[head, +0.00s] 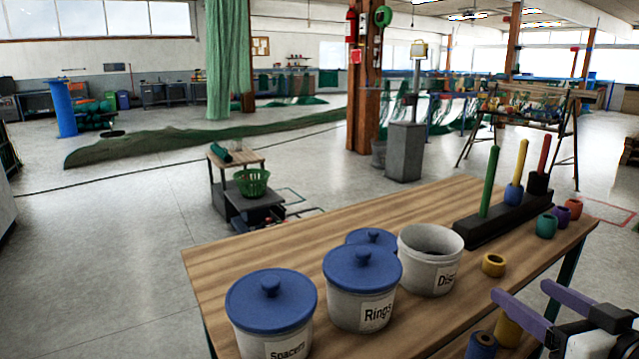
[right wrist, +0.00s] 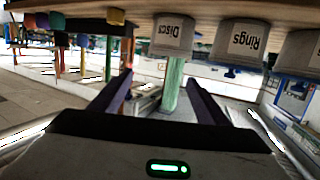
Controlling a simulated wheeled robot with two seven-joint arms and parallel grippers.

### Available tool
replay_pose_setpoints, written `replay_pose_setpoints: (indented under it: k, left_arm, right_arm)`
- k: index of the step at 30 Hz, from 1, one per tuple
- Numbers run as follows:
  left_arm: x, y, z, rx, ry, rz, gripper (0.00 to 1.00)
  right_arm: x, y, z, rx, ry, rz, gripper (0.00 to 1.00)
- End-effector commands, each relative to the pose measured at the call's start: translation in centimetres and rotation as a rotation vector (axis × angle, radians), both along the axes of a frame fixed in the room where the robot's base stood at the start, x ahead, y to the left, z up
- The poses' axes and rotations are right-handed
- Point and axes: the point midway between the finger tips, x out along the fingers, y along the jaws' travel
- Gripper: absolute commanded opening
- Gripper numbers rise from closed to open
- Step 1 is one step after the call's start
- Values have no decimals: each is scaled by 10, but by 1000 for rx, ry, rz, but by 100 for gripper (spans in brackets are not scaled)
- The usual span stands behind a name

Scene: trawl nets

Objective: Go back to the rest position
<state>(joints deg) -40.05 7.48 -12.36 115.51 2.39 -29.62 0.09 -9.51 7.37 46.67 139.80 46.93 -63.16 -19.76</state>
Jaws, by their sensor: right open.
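My right gripper (head: 521,289) is open at the lower right of the head view, with purple fingers over the front right of the wooden table (head: 300,235). It holds nothing that I can see. In the right wrist view, which is upside down, the two fingers stand apart (right wrist: 158,82) with nothing gripped between them; a green post-like thing shows beyond. My left gripper is not in view.
Blue-lidded jars Spacers (head: 271,305) and Rings (head: 362,285) stand beside the lidless Discs jar (head: 431,258). A peg rack (head: 490,222) stands behind. Loose pieces include a yellow ring (head: 493,264), a teal one (head: 546,226) and a blue one (head: 481,346) near my gripper.

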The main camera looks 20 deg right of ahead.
Motion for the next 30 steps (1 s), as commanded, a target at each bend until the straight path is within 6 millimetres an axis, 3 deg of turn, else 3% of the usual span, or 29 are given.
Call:
replay_pose_setpoints:
  k: [5, 11, 17, 20, 24, 27, 30]
  left_arm:
    - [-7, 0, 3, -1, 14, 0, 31]
    - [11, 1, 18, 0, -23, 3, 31]
    - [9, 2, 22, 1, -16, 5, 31]
    - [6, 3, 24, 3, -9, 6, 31]
    - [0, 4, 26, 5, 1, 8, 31]
    - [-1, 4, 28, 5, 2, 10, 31]
    - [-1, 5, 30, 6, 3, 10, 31]
  right_arm:
    - [14, 16, -43, 32, 84, 12, 69]
    - [21, 42, -98, 52, 184, 28, 69]
    - [15, 87, -170, 61, 307, 68, 69]
    - [-2, 125, -218, 59, 390, 110, 69]
    - [-45, 193, -281, 47, 496, 198, 69]
    - [-77, 234, -310, 41, 545, 260, 69]
    - [-101, 264, -326, 39, 571, 309, 69]
